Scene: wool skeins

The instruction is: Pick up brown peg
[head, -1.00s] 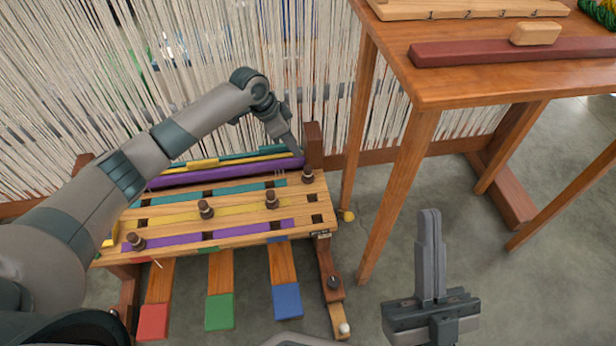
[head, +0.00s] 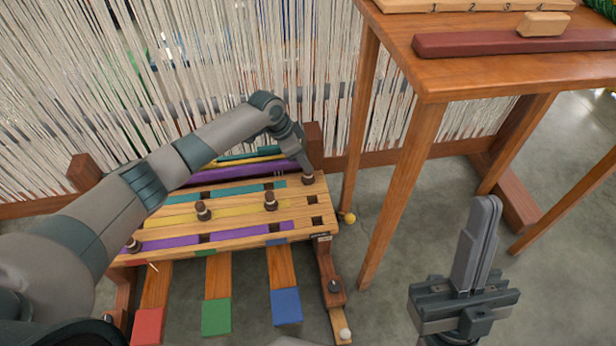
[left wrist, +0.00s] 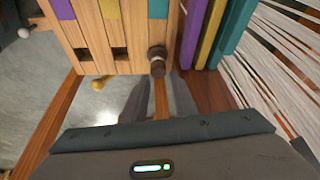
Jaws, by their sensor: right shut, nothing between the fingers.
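Several dark brown pegs with pale bands stand in the wooden board (head: 255,232). The far right peg (head: 308,179) is at my left gripper (head: 306,168), which comes down on it from above. In the left wrist view this peg (left wrist: 157,62) stands between the tips of two spread fingers, and I see no clear grip on it. Other pegs stand at the middle right (head: 270,201), middle left (head: 203,211) and front left (head: 133,245), the last partly behind my left arm. My right gripper (head: 487,215) is shut and empty, over the floor at the right.
Purple, yellow and teal bars lie behind the board. Hanging pale threads (head: 200,70) form a curtain at the back. A wooden table (head: 450,75) with a dark red bar (head: 510,42) stands at the right. Red, green and blue pedals (head: 286,305) stick out in front.

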